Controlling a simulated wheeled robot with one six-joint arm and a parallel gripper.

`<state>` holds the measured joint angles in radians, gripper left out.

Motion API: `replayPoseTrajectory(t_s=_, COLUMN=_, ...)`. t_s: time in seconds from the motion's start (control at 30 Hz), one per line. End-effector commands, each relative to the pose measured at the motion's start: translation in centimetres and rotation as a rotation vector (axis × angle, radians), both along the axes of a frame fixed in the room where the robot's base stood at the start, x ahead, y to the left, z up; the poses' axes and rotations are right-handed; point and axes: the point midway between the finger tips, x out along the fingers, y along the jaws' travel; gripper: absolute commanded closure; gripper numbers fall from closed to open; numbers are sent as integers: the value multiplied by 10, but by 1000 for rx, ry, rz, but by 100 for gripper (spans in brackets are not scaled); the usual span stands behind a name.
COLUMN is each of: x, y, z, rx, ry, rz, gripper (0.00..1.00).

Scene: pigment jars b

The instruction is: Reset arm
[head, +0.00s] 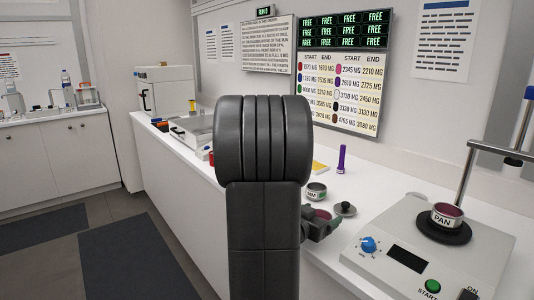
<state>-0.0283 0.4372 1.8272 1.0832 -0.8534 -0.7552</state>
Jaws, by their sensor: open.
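My arm stands upright in the middle of the head view and hides much of the counter behind it. My gripper (322,231) shows only in part, low at the arm's right side near the counter top. It is open. A small jar with reddish contents (320,214) shows right by the gripper; I cannot tell whether it stands between the fingers or just beyond them. A second labelled jar (316,191) stands behind it. A dark round lid with a knob (345,209) lies to the right of the jars.
A purple tube (341,159) stands farther back. A white machine (166,91) and trays are at the far left. A wall board (338,92) hangs behind. Open floor lies left.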

Motion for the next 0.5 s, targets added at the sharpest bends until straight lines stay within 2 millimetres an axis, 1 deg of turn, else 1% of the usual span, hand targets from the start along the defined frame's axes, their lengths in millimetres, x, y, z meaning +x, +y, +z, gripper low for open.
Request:
replayPoseTrajectory(t_s=0.03, x=8, y=-8, z=-3, rx=0, ry=1, rz=-3, gripper=14)
replayPoseTrajectory(t_s=0.07, x=12, y=-11, z=-4, rx=0, ry=1, rz=-2, gripper=14)
replayPoseTrajectory(t_s=0.1, x=15, y=-15, z=-11, rx=0, ry=2, rz=-3, gripper=14)
replayPoseTrajectory(t_s=0.13, x=14, y=-13, z=5, rx=1, ry=-3, rz=-1, gripper=14)
replayPoseTrajectory(t_s=0.2, x=14, y=-12, z=17, rx=0, ry=-4, rz=0, gripper=14)
replayPoseTrajectory(t_s=0.33, x=13, y=-12, z=29, rx=-1, ry=-2, rz=0, gripper=14)
replayPoseTrajectory(t_s=0.5, x=13, y=-12, z=35, rx=0, ry=0, rz=0, gripper=14)
